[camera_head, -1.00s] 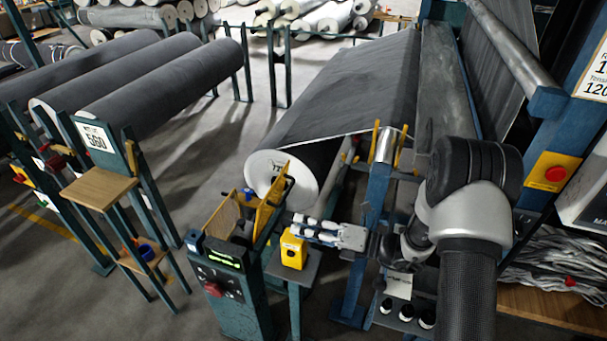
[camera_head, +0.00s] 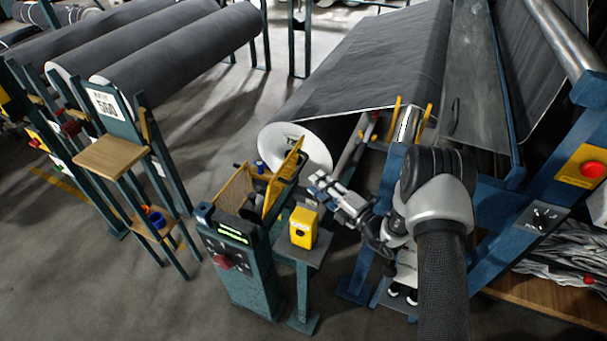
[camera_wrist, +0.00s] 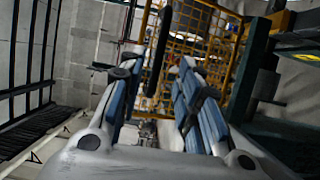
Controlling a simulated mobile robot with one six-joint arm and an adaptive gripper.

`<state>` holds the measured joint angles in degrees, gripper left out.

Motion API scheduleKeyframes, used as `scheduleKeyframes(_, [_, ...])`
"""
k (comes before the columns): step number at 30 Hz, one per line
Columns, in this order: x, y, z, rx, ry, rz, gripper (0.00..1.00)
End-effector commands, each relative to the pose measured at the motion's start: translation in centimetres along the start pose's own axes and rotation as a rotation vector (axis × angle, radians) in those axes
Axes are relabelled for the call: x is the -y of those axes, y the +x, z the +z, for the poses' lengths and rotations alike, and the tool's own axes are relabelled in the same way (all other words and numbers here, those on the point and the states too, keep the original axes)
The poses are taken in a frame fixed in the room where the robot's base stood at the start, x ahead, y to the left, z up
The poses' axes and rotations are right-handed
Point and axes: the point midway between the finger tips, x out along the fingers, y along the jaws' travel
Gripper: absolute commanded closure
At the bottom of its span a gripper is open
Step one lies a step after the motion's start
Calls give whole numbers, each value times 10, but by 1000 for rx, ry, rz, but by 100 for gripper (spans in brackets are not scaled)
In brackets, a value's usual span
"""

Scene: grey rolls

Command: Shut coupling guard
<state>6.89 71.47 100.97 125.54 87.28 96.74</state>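The coupling guard shows as yellow mesh panels on a teal control stand. One panel (camera_head: 236,190) leans at the left and a narrow upright yellow panel (camera_head: 283,182) stands at the right, with dark parts between them. My gripper (camera_head: 316,187) is right of the guard, apart from it, pointing up and left. In the wrist view, the yellow mesh (camera_wrist: 205,38) lies beyond my fingers, with a dark bar in front of it. My two blue-padded fingers (camera_wrist: 158,65) are spread with a gap between them and hold nothing visible.
A yellow box (camera_head: 303,228) sits on a small stand just below my gripper. The control stand (camera_head: 240,265) has a red button. A grey roll (camera_head: 298,148) is behind the guard. A wooden-topped stand (camera_head: 110,156) is at left, with open floor between.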

Motion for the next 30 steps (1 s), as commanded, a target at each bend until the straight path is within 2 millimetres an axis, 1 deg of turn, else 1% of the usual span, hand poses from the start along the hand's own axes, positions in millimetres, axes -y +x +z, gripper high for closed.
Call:
scheduleKeyframes(1, [1,12,-2,-5,-3,3,68])
scheduleKeyframes(6, [1,45,-2,-4,-2,2,68])
scheduleKeyframes(9, [1,59,-1,-2,-1,1,68])
scheduleKeyframes(12, [0,68,0,-2,-2,2,68])
scheduleKeyframes(17, [0,74,0,0,0,0,68])
scheduleKeyframes(24, [0,75,0,0,0,0,69])
scheduleKeyframes(30, [0,74,0,0,0,0,82])
